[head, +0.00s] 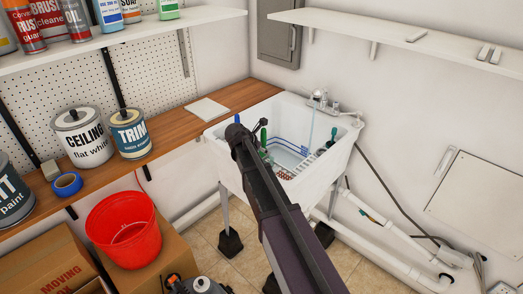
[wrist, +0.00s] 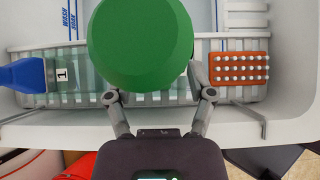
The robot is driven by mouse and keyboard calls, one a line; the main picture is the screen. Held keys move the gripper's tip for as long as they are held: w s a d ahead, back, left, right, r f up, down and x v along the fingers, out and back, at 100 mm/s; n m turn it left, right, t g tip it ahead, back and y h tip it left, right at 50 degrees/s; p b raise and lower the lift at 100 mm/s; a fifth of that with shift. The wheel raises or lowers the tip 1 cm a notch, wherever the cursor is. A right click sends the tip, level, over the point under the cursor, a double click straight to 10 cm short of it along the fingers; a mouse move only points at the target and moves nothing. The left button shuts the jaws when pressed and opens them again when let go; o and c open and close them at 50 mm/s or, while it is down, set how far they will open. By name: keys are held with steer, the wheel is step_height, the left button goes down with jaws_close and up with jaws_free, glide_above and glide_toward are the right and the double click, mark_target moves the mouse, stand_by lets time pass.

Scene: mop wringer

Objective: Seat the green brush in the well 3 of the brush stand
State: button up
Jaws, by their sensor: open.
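The green brush (wrist: 140,45) shows in the wrist view as a large, rounded green end close to the camera. My gripper (wrist: 158,95) is open, with one finger on each side of the green part; whether they touch it is unclear, and the fingertips are partly hidden. A white slatted rack (wrist: 150,99), apparently the brush stand, lies behind it across the sink. A tag marked 1 (wrist: 62,75) is at its left; well 3 cannot be made out. In the head view, green pieces (head: 264,135) show beside my gripper over the sink, partly hidden by my arm.
A blue tool (wrist: 22,74) lies at the rack's left and an orange block with white dots (wrist: 239,67) at its right. The white sink (head: 318,180) has a faucet (head: 322,103) at the back. A red bucket (head: 125,232) and paint cans (head: 83,138) stand left.

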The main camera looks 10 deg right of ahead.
mark_target(264, 129)
steer(key=shift+r+p, duration=5)
steer(key=shift+r, duration=0.25)
steer(key=shift+r, duration=0.1)
